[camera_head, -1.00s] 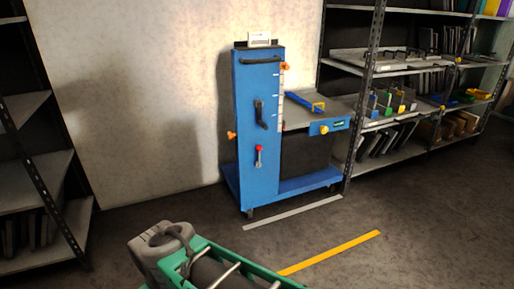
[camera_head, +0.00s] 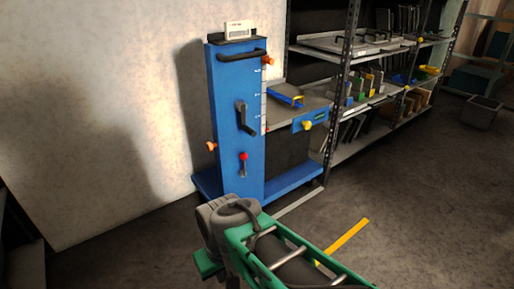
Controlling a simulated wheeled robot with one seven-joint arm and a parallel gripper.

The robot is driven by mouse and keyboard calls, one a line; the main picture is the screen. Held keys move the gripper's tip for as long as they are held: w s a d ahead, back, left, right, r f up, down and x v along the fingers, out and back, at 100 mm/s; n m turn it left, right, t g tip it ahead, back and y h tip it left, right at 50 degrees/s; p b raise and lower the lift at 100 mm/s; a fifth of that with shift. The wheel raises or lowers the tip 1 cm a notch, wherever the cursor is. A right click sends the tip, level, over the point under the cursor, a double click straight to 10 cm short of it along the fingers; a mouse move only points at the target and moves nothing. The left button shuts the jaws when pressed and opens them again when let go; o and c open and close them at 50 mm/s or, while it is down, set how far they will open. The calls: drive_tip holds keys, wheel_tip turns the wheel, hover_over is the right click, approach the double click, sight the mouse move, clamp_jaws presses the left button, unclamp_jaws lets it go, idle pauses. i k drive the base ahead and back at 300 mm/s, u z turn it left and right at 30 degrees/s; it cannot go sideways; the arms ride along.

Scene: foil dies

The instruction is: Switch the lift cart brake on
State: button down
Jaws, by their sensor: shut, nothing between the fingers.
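The lift cart is a tall blue column (camera_head: 230,90) on a blue wheeled base, standing against the pale wall. On its front, low down, is a short upright lever with a red knob (camera_head: 244,157) at its top; I cannot read any brake marking. Above it is a black crank handle (camera_head: 244,119). A grey platform (camera_head: 281,117) with a blue front block sticks out on the right. My green and grey arm reaches up from the bottom, just in front of the cart's base. My gripper's fingers do not show.
A metal shelf rack (camera_head: 400,75) with dies and binders stands right of the cart, its post close to the platform. A grey bin (camera_head: 482,112) stands far right. A yellow floor stripe (camera_head: 347,238) lies before the cart. The floor at right is open.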

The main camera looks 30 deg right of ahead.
sight(243, 156)
drive_tip(key=u, duration=0.35)
drive_tip(key=i, duration=0.85)
drive_tip(key=u, duration=0.7)
